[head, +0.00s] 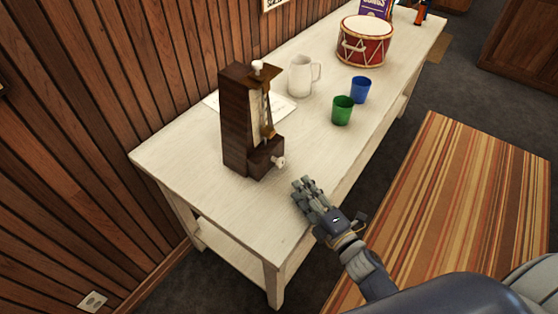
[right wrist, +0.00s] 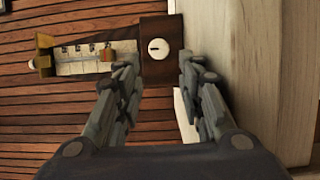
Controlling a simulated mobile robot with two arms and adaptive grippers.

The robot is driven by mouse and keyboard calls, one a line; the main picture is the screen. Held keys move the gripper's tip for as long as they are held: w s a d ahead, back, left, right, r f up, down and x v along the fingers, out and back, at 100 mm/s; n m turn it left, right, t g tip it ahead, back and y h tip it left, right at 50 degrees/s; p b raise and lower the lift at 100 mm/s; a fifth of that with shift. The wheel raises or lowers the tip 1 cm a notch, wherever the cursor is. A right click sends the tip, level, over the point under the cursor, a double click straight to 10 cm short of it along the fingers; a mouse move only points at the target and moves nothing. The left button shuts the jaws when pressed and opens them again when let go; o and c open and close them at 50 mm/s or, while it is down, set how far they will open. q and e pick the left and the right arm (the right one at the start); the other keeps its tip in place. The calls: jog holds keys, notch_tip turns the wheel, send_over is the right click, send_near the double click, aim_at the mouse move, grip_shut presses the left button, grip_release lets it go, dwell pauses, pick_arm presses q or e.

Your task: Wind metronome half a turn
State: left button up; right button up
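The dark wooden metronome (head: 243,125) stands upright on the white table, with its pale scale, a brass weight and a white winding key (head: 278,162) low on its front side. In the right wrist view the metronome (right wrist: 155,71) appears on its side, with the round white key (right wrist: 158,48) between and beyond my fingertips. My right gripper (head: 304,189) is at the table's front edge, a little to the right of the key and apart from it. Its fingers (right wrist: 158,73) are spread with nothing between them. My left gripper is not in view.
The white table (head: 190,175) runs along a wood-panelled wall. Behind the metronome are a paper sheet (head: 285,108) and a white mug (head: 301,76). A green cup (head: 342,111), a blue cup (head: 360,90) and a red drum (head: 366,45) stand farther along. The table's near left end is clear.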

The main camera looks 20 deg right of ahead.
aim_at(282, 165)
jog(key=shift+w+a+r, duration=0.1)
jog(key=shift+w+r, duration=0.05)
jog(key=shift+w, duration=0.3)
jog(key=p+x, duration=0.1)
jog(key=x, duration=0.7)
jog(key=shift+w+a, duration=0.1)
jog(key=shift+w, duration=0.05)
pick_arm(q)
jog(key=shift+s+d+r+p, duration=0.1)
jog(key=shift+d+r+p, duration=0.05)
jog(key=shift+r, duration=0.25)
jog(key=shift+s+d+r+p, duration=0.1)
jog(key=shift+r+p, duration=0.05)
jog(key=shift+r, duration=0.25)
pick_arm(e)
jog(key=shift+w+a, duration=0.2)
jog(key=shift+w, duration=0.35)
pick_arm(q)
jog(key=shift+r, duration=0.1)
pick_arm(e)
jog(key=c, duration=0.8)
